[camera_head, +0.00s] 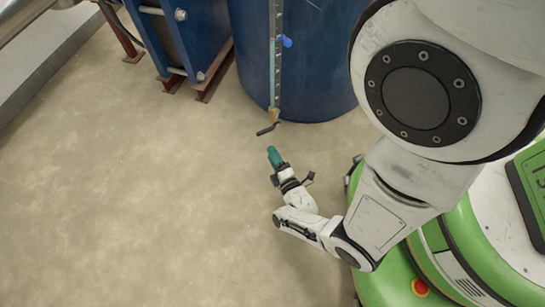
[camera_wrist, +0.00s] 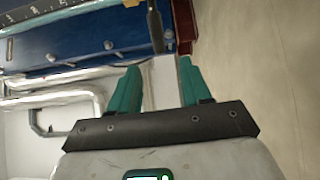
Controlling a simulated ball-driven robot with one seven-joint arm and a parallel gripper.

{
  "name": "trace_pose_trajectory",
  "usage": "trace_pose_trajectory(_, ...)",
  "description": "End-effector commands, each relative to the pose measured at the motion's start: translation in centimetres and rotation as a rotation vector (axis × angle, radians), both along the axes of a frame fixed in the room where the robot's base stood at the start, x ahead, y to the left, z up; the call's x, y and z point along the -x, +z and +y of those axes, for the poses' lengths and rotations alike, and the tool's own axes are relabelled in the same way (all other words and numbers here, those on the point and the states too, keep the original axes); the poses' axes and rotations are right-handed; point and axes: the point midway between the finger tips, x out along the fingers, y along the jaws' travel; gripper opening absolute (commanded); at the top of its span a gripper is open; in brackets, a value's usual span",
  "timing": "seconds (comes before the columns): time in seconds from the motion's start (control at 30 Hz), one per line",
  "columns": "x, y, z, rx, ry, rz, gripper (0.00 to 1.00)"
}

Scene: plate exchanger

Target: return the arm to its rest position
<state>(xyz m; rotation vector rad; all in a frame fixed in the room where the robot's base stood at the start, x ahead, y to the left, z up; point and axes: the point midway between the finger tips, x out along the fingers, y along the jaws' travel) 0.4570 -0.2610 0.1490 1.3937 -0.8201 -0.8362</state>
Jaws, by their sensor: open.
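My gripper (camera_head: 274,157) shows in the head view with its teal fingers pointing up and slightly left, over the bare floor and just in front of the blue tank. In the wrist view my gripper (camera_wrist: 158,82) has its two teal fingers apart, with nothing between them. My white arm hangs down at the right of the head view and bends toward the middle.
The blue tank (camera_head: 340,60) carries a level gauge (camera_head: 276,60) and a black lever (camera_head: 267,129), close to my fingertips in the picture. A blue plate exchanger (camera_head: 185,35) stands on red-brown feet at top left. Open floor (camera_head: 130,200) lies left.

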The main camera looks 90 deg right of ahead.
Motion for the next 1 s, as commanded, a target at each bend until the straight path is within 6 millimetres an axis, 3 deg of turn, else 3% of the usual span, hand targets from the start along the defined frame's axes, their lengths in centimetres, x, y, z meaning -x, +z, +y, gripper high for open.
trace_pose_trajectory(0.57,-0.3,0.0,0.0,-0.007,0.008,-0.004,0.48)
trace_pose_trajectory(0.67,-2.1,0.1,0.0,-0.071,0.06,-0.034,0.48)
trace_pose_trajectory(0.77,-5.3,0.3,0.2,-0.196,0.149,-0.081,0.48)
trace_pose_trajectory(1.0,-13.3,1.5,3.2,-0.595,0.352,-0.14,0.48)
